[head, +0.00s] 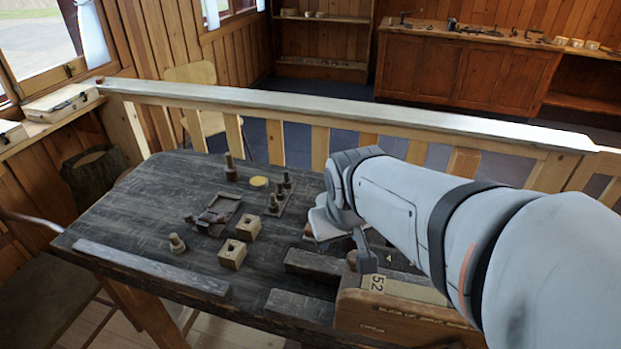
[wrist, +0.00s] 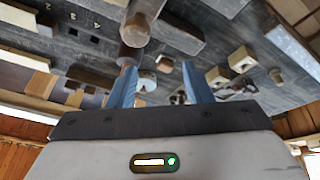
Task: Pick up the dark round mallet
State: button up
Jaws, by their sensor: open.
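A dark brown round piece with a narrower upper part (head: 231,170) stands upright at the back of the table and looks like the mallet. A brown turned piece (wrist: 135,30) shows close by the left fingertip in the wrist view, with a darker end; I cannot tell whether this is the mallet instead. My gripper (wrist: 160,72) is open, and nothing is held between its blue fingers. In the head view my gripper is over the right part of the table, well to the right of the dark piece, and my arm hides part of it.
Two pale blocks with holes (head: 232,254), a pale turned piece (head: 177,243), a dark tray-like tool (head: 215,213) and a rack of small spools (head: 279,197) stand on the table. A wooden box (head: 400,312) is at front right. A railing (head: 330,110) runs behind. The table's left part is clear.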

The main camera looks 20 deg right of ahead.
jog(key=w+d+f+n+t+b, duration=0.15)
jog(key=w+d+n+t, duration=0.25)
jog(key=w+d+t, duration=0.95)
jog(key=s+d+f+n+g+y, duration=0.35)
jog(key=f+y, duration=0.35)
jog(key=y, duration=0.4)
jog(key=shift+y, duration=0.7)
jog(key=x, duration=0.2)
jog(key=p+x, duration=0.1)
jog(key=x, duration=0.2)
jog(key=a+x, duration=0.1)
jog(key=x, duration=0.2)
jog(key=shift+s+f, duration=0.35)
jog(key=shift+f, duration=0.05)
